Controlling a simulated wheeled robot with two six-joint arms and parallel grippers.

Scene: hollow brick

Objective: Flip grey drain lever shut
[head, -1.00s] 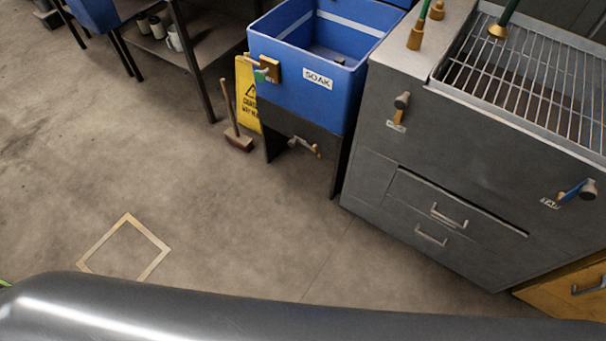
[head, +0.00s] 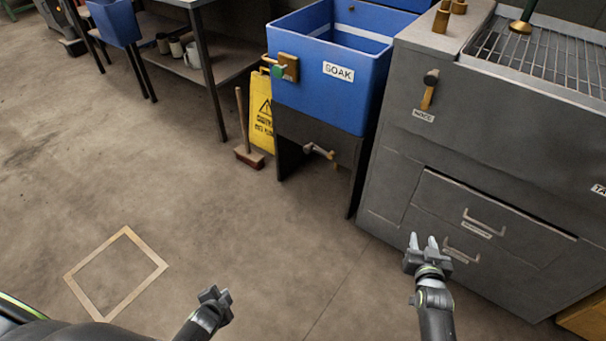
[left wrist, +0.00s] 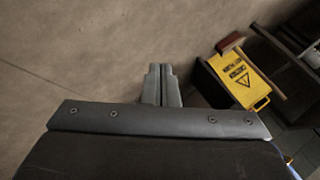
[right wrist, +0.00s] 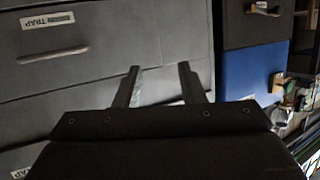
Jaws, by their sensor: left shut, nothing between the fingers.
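A small valve with a grey lever and brass-coloured fittings (head: 322,152) sits low under the blue SOAK tub (head: 300,95) in the head view. It is small there, and I cannot tell the lever's exact angle. My left gripper (head: 217,294) is shut and empty over the floor, in front of and left of the valve. Its closed fingers also show in the left wrist view (left wrist: 161,85). My right gripper (head: 423,243) is open and empty in front of the grey cabinet's drawers, right of the valve. Its parted fingers show in the right wrist view (right wrist: 158,85).
A yellow caution sign (head: 261,115) and a broom (head: 247,155) stand left of the tub. Floor around a taped square (head: 118,270) is clear.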

